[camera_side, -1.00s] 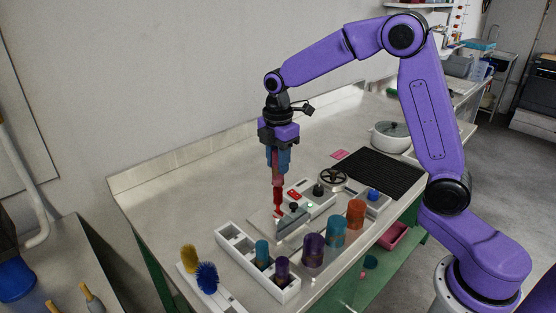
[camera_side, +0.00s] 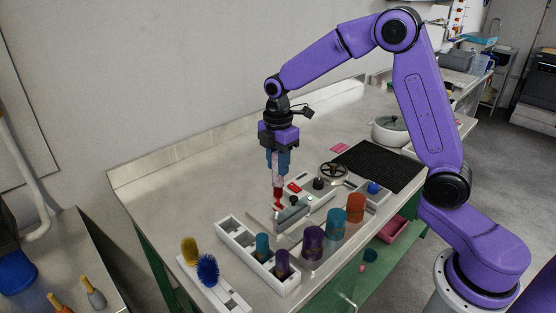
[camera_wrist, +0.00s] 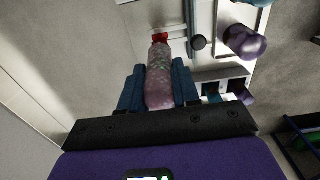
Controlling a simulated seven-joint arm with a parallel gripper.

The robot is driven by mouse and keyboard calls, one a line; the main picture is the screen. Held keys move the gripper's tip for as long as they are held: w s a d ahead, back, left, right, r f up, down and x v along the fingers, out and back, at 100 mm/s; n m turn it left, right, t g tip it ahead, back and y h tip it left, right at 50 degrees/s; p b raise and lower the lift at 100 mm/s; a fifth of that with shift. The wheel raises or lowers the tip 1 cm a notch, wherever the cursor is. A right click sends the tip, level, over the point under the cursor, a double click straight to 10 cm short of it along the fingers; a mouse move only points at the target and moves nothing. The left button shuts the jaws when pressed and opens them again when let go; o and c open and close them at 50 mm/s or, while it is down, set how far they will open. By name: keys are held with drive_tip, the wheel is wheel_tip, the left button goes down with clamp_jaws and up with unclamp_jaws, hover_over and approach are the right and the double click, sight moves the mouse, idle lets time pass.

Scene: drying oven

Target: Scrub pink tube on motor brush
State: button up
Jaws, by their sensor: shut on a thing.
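My gripper (camera_side: 278,162) points straight down with its blue fingers shut on a pink, translucent tube (camera_side: 277,181). The wrist view shows the pink tube (camera_wrist: 159,85) clasped between the two blue fingers (camera_wrist: 158,92), with mottled pink-white matter visible through its wall. A red brush (camera_side: 278,199) shows directly below the tube's lower end, above the motor unit on the bench. Red bristles (camera_wrist: 159,38) also show at the tube's far end in the wrist view. The brush's upper part appears to be inside the tube; how deep is hidden.
A control box with a red display (camera_side: 294,187) and black knob (camera_side: 318,184) stands just right of the brush. A white rack (camera_side: 232,234) holds teal and purple tubes in front. Larger purple (camera_side: 313,243), teal (camera_side: 337,223) and orange (camera_side: 355,207) containers stand nearby. Yellow and blue brushes (camera_side: 208,270) stand left.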

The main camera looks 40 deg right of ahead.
sight(278, 177)
drive_tip(key=shift+f, duration=3.45)
drive_tip(key=shift+r, duration=0.15)
drive_tip(key=shift+r, duration=0.9)
drive_tip(key=shift+r, duration=4.3)
